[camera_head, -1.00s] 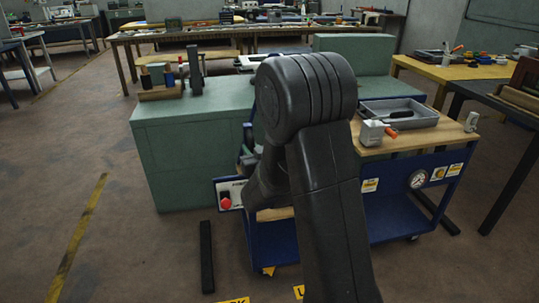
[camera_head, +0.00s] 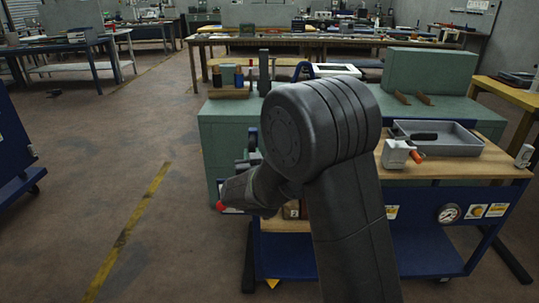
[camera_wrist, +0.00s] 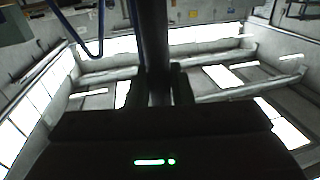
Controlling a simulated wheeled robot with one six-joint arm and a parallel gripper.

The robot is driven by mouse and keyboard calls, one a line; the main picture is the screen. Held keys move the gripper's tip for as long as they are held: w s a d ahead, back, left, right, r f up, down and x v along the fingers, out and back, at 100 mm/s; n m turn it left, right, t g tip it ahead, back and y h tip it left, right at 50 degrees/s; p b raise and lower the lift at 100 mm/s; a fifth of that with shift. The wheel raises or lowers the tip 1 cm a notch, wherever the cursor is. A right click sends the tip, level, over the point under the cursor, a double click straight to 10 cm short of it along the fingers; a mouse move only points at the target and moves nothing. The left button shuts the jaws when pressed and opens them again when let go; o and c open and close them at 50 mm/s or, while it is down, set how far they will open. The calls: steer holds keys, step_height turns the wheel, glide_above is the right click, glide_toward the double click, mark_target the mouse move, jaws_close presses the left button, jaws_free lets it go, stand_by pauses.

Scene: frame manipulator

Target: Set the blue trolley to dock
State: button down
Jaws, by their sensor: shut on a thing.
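The blue trolley (camera_head: 430,250) stands in front of me at centre right in the head view, with a wooden top, a gauge and yellow labels on its front. My dark arm hides its left middle part. My gripper (camera_wrist: 162,78) shows in the wrist view, its two dark fingers shut on a dark bar (camera_wrist: 154,35) running up the picture. I cannot tell whether the bar belongs to the trolley. No dock can be made out for certain.
The trolley carries a grey tray (camera_head: 465,143) and a white device (camera_head: 397,155) with an orange part. A green bench (camera_head: 222,130) stands close behind it. Another blue cart (camera_head: 15,150) is at the left edge. Open floor with a yellow line (camera_head: 135,230) lies between.

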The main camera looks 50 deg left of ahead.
steer(key=shift+s+a+r+p, duration=0.15)
steer(key=shift+s+a+p, duration=0.15)
steer(key=shift+s+a, duration=1.15)
steer(key=shift+s+d, duration=0.1)
steer(key=shift+s, duration=0.05)
steer(key=c, duration=1.3)
jaws_free()
steer(key=shift+s, duration=0.15)
steer(key=shift+c, duration=0.2)
steer(key=v, duration=1.3)
steer(key=shift+d, duration=0.25)
steer(key=shift+a, duration=0.1)
